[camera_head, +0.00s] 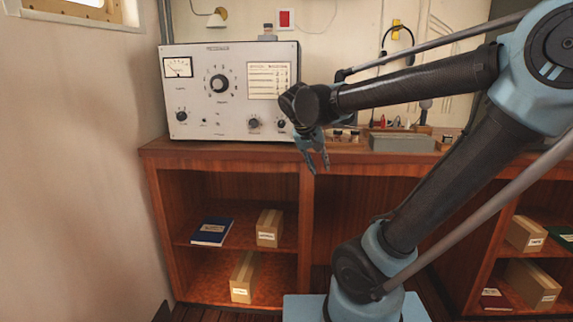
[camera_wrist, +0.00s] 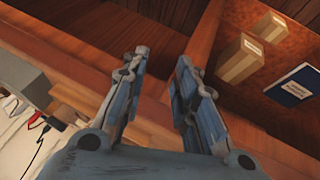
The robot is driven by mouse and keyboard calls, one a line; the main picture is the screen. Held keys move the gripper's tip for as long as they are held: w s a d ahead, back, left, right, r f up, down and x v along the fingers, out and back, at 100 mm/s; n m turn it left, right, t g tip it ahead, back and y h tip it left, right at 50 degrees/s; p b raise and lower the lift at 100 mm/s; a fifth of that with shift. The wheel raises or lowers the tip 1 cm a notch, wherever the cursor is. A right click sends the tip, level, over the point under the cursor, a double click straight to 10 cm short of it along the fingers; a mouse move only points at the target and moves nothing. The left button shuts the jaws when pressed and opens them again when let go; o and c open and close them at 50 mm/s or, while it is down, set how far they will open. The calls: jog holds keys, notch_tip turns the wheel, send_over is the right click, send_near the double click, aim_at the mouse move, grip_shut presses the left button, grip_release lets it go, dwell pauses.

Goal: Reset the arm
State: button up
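My gripper (camera_head: 316,161) hangs at the end of my arm, pointing down in front of the edge of the wooden counter (camera_head: 215,150). In the wrist view my gripper (camera_wrist: 158,75) shows two blue-grey fingers standing apart with nothing between them. The counter's wooden edge and shelf openings lie beyond the fingers. My arm reaches in from the right side of the head view, bent at the elbow, and hides part of the counter and wall.
A grey instrument box (camera_head: 232,90) with dials stands on the counter, close to my wrist. A grey tray (camera_head: 402,142) sits to the right. The shelves below hold cardboard boxes (camera_head: 269,228) and a blue book (camera_head: 211,231). A plain wall (camera_head: 70,170) stands at left.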

jog(key=s+d+f+g+y, duration=0.1)
jog(key=s+d+f, duration=0.3)
jog(key=s+f, duration=0.4)
jog(key=s+d+f+g+y, duration=0.1)
jog(key=s+d+f, duration=0.3)
jog(key=s+f, duration=0.4)
jog(key=shift+s+d+f+y, duration=0.2)
jog(key=shift+s+d+y, duration=0.15)
jog(key=shift+y, duration=0.55)
jog(key=shift+w, duration=0.1)
jog(key=shift+w+f, duration=0.2)
jog(key=shift+w, duration=0.1)
